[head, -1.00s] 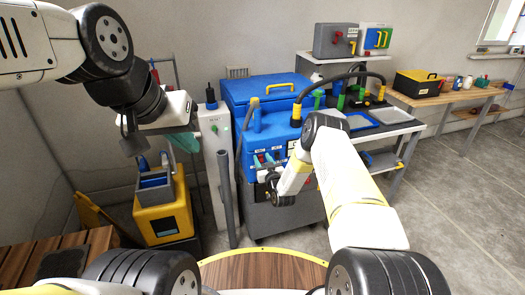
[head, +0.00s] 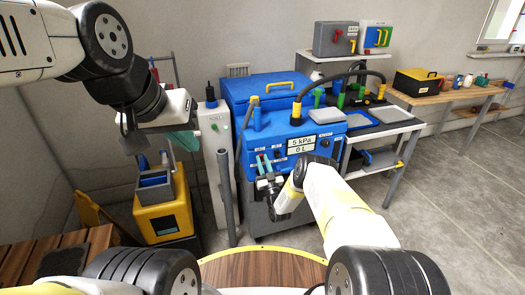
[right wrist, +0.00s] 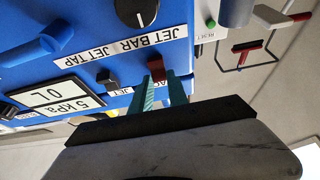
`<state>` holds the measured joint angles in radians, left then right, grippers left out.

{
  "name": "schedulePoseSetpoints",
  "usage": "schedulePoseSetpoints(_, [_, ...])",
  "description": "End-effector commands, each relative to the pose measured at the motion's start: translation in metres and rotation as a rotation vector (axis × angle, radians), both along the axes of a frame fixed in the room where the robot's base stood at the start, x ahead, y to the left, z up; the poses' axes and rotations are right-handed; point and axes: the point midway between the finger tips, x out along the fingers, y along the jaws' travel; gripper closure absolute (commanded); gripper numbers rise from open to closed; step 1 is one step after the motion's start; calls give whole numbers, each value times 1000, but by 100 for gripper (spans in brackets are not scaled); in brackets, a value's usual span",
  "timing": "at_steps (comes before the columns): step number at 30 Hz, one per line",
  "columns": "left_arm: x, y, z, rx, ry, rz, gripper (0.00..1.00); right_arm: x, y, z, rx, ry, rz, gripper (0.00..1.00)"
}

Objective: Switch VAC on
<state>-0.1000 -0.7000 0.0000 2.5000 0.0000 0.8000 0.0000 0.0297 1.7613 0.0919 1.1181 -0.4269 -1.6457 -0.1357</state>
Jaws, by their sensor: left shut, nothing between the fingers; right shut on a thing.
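The blue machine (head: 275,140) stands ahead with a labelled front panel. The teal fingers of my right gripper (right wrist: 160,88) are shut on this red switch, one on each side. In the head view my right gripper (head: 264,164) is at the left part of the panel, and its fingers hide the switch. My left gripper (head: 187,141) is shut and empty, in the air above the yellow bucket, apart from the machine.
A display (head: 301,145) on the panel reads 5 kPa and 0 L. A black switch (right wrist: 105,78) and a black knob (right wrist: 135,12) are near my right fingers. A yellow bucket (head: 165,222) stands at left. A grey upright pipe (head: 227,200) stands before the machine.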

Motion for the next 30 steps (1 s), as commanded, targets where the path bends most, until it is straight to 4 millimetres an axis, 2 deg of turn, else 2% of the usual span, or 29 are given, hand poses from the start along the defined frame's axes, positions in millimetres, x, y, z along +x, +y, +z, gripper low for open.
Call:
schedulePoseSetpoints(12, [0, 0, 0, 0, 0, 0, 100, 0, 0, -1, 9, -28, 0, 100])
schedulePoseSetpoints(13, [0, 0, 0, 0, 0, 0, 100, 0, 0, -1, 9, -28, 0, 78])
schedulePoseSetpoints(16, [0, 0, 0, 0, 0, 0, 100, 0, 0, -1, 9, -28, 0, 58])
schedulePoseSetpoints(26, [0, 0, 0, 0, 0, 0, 100, -1, -1, -1, 9, -27, 0, 58])
schedulePoseSetpoints(30, [0, 0, 0, 0, 0, 0, 100, -13, -5, -8, 8, -24, 0, 58])
